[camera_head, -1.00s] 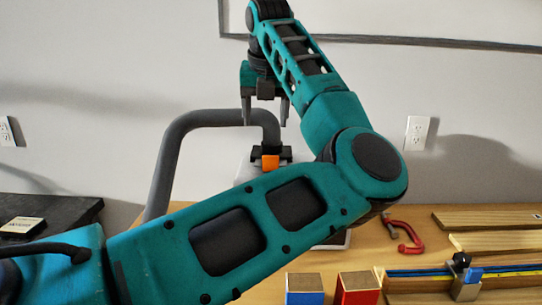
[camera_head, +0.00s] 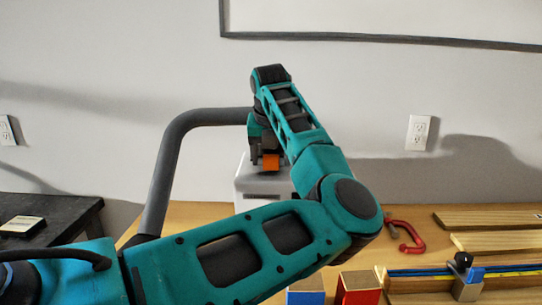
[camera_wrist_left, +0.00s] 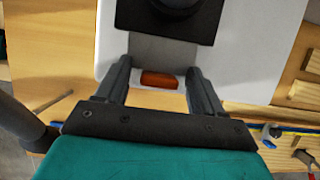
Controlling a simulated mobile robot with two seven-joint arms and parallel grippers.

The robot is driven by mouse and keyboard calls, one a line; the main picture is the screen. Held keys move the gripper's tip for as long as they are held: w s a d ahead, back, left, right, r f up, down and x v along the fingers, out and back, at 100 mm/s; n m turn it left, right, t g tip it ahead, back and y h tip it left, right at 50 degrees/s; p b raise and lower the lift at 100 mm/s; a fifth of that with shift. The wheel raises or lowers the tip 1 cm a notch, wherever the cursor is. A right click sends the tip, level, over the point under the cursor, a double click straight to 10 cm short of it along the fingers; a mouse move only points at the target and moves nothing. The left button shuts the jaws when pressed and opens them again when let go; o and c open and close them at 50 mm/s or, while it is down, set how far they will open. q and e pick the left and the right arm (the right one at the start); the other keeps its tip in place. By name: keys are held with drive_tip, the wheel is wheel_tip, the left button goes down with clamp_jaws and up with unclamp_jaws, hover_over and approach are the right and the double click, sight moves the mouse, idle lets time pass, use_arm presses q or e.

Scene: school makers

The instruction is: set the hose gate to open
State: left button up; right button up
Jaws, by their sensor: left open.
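The hose gate shows as an orange tab (camera_head: 271,162) at the top of a white machine (camera_head: 262,188) on the bench, under the end of the grey hose (camera_head: 170,160). In the left wrist view, the orange tab (camera_wrist_left: 159,79) lies at the end of a grey plate (camera_wrist_left: 165,50) that runs under a black square collar (camera_wrist_left: 130,20). My left gripper (camera_wrist_left: 158,68) is open, with one finger on each side of the tab and a gap to both. In the head view, my arm partly hides the gate and machine. My right gripper is not in view.
A dark table (camera_head: 60,215) stands at the left. The wall is close behind.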

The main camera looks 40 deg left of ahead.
use_arm(q)
drive_tip(key=shift+c, duration=0.2)
clamp_jaws()
idle(0.5)
